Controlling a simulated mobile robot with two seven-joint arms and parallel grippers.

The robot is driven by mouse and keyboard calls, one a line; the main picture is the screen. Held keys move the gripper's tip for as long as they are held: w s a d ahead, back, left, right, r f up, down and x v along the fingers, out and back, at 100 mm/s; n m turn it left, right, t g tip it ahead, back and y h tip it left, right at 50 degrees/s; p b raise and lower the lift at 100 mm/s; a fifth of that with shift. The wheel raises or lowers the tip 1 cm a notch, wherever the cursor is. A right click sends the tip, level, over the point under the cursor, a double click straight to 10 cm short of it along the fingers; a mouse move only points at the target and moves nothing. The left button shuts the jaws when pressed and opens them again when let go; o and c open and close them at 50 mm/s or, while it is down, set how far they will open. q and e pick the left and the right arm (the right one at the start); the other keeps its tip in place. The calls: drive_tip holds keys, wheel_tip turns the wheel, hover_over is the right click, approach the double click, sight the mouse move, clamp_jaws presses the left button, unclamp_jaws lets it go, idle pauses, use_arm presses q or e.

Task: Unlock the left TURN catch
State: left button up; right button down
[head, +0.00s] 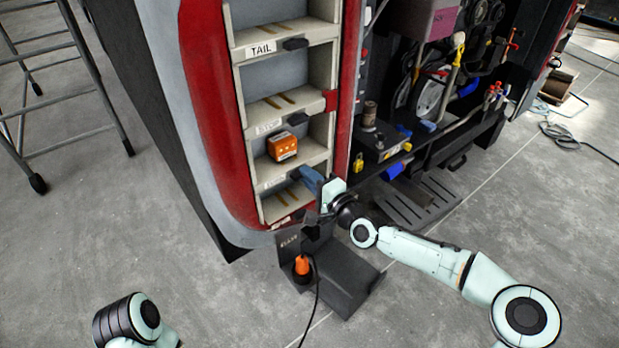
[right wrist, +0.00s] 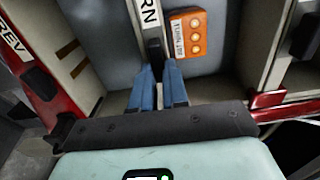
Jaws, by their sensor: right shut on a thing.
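The left TURN catch is a small black tab (right wrist: 155,52) next to a white label ending in "RN" (right wrist: 148,14) in the right wrist view. The blue fingers of my right gripper (right wrist: 159,88) are closed on the tab. In the head view my right gripper (head: 311,181) is at the low right side of the lamp column, and its fingers hide the catch. An orange lamp unit (right wrist: 187,36) with round lights sits right beside the label; in the head view it is in the compartment above (head: 282,146). My left gripper is out of view.
The column (head: 237,90) holds stacked compartments, with black catches by the TAIL label (head: 261,49) and a lower label. A dark block (head: 340,278) with an orange item (head: 302,265) stands on the floor below. A ladder (head: 60,90) stands far left.

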drive_tip(key=c, duration=1.1)
unclamp_jaws()
drive_tip(key=shift+c, duration=0.2)
drive_tip(key=v, duration=1.3)
drive_tip(key=shift+s, duration=0.2)
drive_tip(key=shift+d, duration=0.15)
